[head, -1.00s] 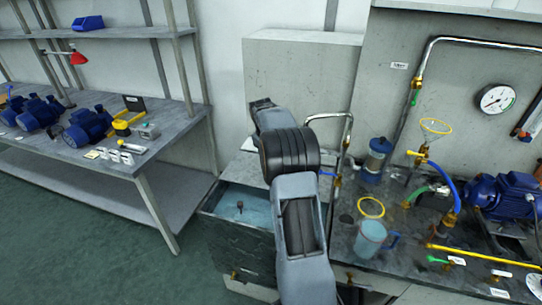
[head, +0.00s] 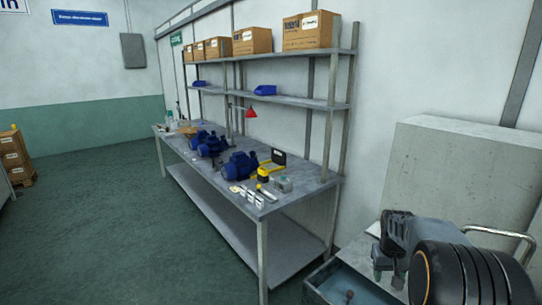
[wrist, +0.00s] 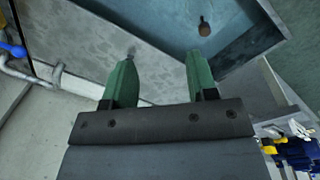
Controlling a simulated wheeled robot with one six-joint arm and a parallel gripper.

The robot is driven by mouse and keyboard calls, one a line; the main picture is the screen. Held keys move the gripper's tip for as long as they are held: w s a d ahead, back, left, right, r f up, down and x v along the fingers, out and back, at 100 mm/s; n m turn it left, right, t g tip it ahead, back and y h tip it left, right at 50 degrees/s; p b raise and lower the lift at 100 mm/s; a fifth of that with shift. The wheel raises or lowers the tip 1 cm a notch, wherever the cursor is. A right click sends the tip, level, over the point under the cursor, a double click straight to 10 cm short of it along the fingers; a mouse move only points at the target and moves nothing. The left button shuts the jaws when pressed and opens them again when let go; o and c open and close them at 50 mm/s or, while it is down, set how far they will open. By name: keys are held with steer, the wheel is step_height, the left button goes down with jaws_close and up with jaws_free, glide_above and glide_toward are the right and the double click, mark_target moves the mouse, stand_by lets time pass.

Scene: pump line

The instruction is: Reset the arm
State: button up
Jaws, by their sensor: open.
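My gripper (head: 388,277) hangs at the lower right of the head view, beside my dark, ribbed arm joint. Its two green fingers point down and stand apart. In the wrist view the gripper (wrist: 162,72) shows two separate green fingers with nothing between them. It is above and near the grey-walled water tank (head: 322,287). The tank also shows at the top of the wrist view (wrist: 150,45), with a small brown knob-like thing (wrist: 204,27) in it. Most of my arm is outside the head view.
A grey workbench (head: 215,165) with blue pumps (head: 240,166) and shelves with boxes (head: 307,30) stands left of the tank. A concrete block (head: 455,175) and a bent metal pipe (head: 500,232) are close behind my arm. Open green floor (head: 110,220) lies at left.

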steer(key=s+a+r+n+t, duration=0.1)
steer(key=s+a+r, duration=0.2)
steer(key=s+a, duration=0.6)
steer(key=s+a+r+n+t+y, duration=0.1)
steer(key=s+a+r+t, duration=0.1)
steer(key=s+a, duration=0.6)
steer(key=shift+s+a+r+t, duration=0.3)
steer(key=shift+s+a+r, duration=0.1)
steer(key=shift+r, duration=0.3)
